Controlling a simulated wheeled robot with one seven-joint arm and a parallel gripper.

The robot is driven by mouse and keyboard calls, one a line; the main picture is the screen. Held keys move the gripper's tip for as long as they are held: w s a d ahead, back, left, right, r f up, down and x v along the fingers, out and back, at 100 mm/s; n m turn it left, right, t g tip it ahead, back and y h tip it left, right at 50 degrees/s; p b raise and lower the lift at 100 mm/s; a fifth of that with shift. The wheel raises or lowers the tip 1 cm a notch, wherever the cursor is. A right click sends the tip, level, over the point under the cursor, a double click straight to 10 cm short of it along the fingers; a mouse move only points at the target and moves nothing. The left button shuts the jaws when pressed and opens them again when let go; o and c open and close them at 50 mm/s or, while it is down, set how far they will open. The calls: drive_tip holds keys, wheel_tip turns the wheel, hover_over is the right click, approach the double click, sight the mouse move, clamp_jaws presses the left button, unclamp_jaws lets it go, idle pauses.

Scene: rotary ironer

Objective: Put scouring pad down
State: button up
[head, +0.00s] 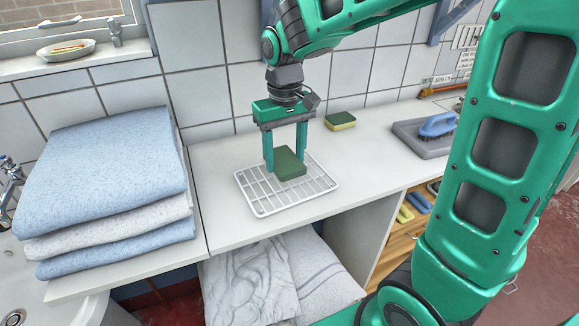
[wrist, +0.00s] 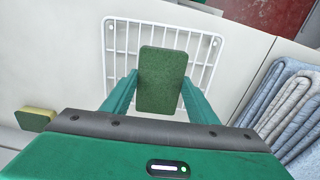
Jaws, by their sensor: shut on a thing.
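A dark green scouring pad (head: 289,163) is between the two fingers of my gripper (head: 286,150), over a white wire rack (head: 260,209) on the counter. My gripper is shut on the pad and points down. In the wrist view the pad (wrist: 162,80) lies between the fingertips, with the rack (wrist: 108,45) below it. I cannot tell whether the pad's underside touches the rack wires.
A second green and yellow sponge (head: 340,121) lies on the counter (head: 222,160) near the tiled wall. Folded towels (head: 110,180) are stacked at left. A grey tray (head: 415,140) with a blue brush (head: 438,124) is at right. Free counter lies around the rack.

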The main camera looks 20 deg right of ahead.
sight(286, 160)
drive_tip(key=shift+w+d+f, duration=0.1)
drive_tip(key=shift+f, duration=2)
drive_tip(key=shift+f, duration=0.1)
drive_tip(key=o, duration=0.9)
wheel_tip(286, 160, up, 12)
drive_tip(key=shift+r, duration=0.15)
drive_tip(key=s+d+f+m, duration=0.2)
drive_tip(key=s+d+f, duration=0.1)
drive_tip(key=s+d, duration=0.3)
drive_tip(key=s+d+f+m, duration=0.2)
drive_tip(key=s+d, duration=0.4)
drive_tip(key=s, duration=0.3)
drive_tip(key=s+d+f+m, duration=0.3)
drive_tip(key=s+d, duration=0.3)
drive_tip(key=s, duration=0.2)
drive_tip(key=shift+s+d+f, duration=0.25)
drive_tip(key=shift+s+f, duration=0.05)
drive_tip(key=shift+s, duration=0.05)
